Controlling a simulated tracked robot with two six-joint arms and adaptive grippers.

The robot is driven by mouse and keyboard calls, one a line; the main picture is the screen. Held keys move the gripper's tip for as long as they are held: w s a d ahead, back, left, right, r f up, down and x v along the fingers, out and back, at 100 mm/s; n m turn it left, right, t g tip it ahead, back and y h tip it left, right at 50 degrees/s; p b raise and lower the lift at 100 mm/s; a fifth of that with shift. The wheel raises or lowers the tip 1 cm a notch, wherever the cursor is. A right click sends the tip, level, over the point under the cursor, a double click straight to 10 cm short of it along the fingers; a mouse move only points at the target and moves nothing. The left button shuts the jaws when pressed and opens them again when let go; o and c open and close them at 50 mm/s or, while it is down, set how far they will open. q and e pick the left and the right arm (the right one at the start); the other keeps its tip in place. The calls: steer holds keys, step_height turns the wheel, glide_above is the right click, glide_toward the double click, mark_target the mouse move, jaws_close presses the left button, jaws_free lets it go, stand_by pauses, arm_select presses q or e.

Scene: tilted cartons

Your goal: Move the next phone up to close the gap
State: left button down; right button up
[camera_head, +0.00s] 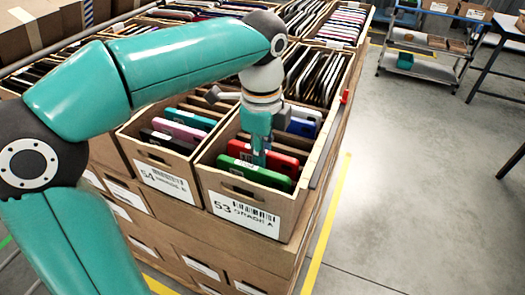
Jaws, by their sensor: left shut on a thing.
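My left gripper (258,153) reaches down into the open carton marked 53 Grade A (243,214). It is shut on the red phone (286,163), with a finger showing in front of it. A green phone (252,173) leans in front of the red one, nearest the carton's labelled front wall. Behind the gripper, blue and white phones (301,122) stand farther back, with a space between them and the red phone. The gripper and wrist hide part of that space and of the phones. My right gripper is not in view.
The carton marked 54 (165,180), holding pink, teal and dark phones, stands directly to the left. More cartons of tilted phones (312,75) fill the rack behind. A red piece (345,97) sits on the right edge. The floor to the right is clear up to a cart (428,55).

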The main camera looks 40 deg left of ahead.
arm_select(q)
steer(key=shift+f, duration=0.25)
stand_by(0.3)
stand_by(0.4)
steer(key=c, duration=1.1)
jaws_free()
step_height(320, 180, up, 12)
steer(key=shift+f, duration=0.1)
step_height(320, 180, up, 7)
steer(key=p, duration=0.8)
